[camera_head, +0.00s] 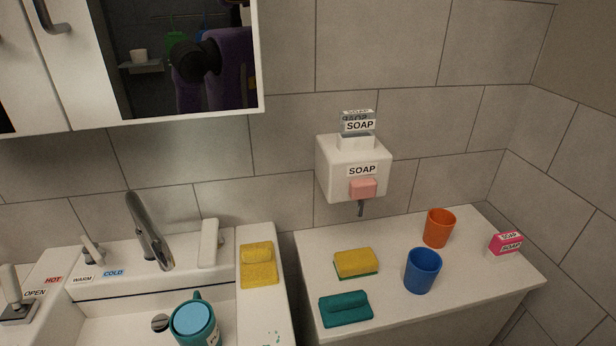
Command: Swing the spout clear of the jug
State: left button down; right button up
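The chrome spout (148,232) rises from the back ledge of the sink and leans toward the basin, its tip pointing down and slightly right. The teal jug (197,335) stands in the basin, below and to the right of the spout tip in the picture. A light blue surface fills its round top, and its handle points to the back. The jug's lower part is cut off by the frame edge. The spout tip and the jug's rim look apart; I cannot tell their exact depth. Neither of my grippers is in view.
A small lever (92,250) stands left of the spout by HOT, WARM and COLD labels. A yellow cloth (258,265) lies on the sink's right edge. The right counter (460,300) holds a sponge, teal cloth, cups and soap box. A mirrored cabinet (180,60) hangs above.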

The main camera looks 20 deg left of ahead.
aim_at(144, 223)
jog(key=u, duration=1)
